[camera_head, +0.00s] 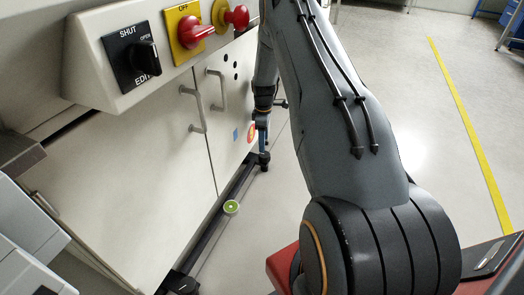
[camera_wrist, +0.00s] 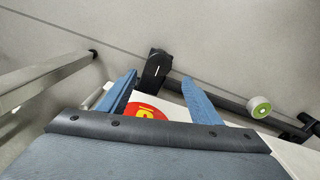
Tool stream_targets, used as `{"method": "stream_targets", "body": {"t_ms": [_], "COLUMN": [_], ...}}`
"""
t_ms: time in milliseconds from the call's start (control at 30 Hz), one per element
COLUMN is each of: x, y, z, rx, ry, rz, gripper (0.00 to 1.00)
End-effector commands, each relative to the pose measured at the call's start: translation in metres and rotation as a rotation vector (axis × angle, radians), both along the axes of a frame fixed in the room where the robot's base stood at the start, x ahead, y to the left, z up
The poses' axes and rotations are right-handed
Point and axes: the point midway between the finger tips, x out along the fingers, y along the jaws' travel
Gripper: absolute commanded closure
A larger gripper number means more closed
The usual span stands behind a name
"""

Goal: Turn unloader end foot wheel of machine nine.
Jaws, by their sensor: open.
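A black foot wheel (camera_wrist: 154,72) with a short white mark shows in the wrist view, at the end of the dark floor rail. It appears between and just beyond the two blue fingertips of my gripper (camera_wrist: 161,78). The fingers are apart and empty; I cannot tell whether they touch the wheel. In the head view my gripper (camera_head: 263,142) is low at the far corner of the machine (camera_head: 120,170), small and partly hidden by my arm. Another black foot wheel (camera_head: 183,285) with a white mark is at the near end of the rail.
A green-and-white round piece (camera_head: 231,207) sits on the rail (camera_head: 214,226) between the ends. Above are a black SHUT/OPEN knob (camera_head: 146,57) and red knobs (camera_head: 195,32). A red-and-yellow sticker (camera_wrist: 146,111) lies behind the fingers. The grey floor right of the machine is clear.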

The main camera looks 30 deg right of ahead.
Motion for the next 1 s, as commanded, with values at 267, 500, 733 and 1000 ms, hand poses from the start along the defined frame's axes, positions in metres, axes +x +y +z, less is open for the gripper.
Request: {"method": "stream_targets", "body": {"t_ms": [267, 500, 733, 1000], "x": [-0.001, 0.0, 0.0, 0.0], "y": [-0.005, -0.003, -0.002, -0.001], "z": [-0.042, -0.069, -0.07, -0.07], "rx": [0.001, 0.0, -0.001, 0.0], "ry": [0.001, 0.0, -0.001, 0.0], "rz": [-0.007, -0.004, -0.003, -0.002], "gripper": [0.42, 0.42, 0.42, 0.8]}}
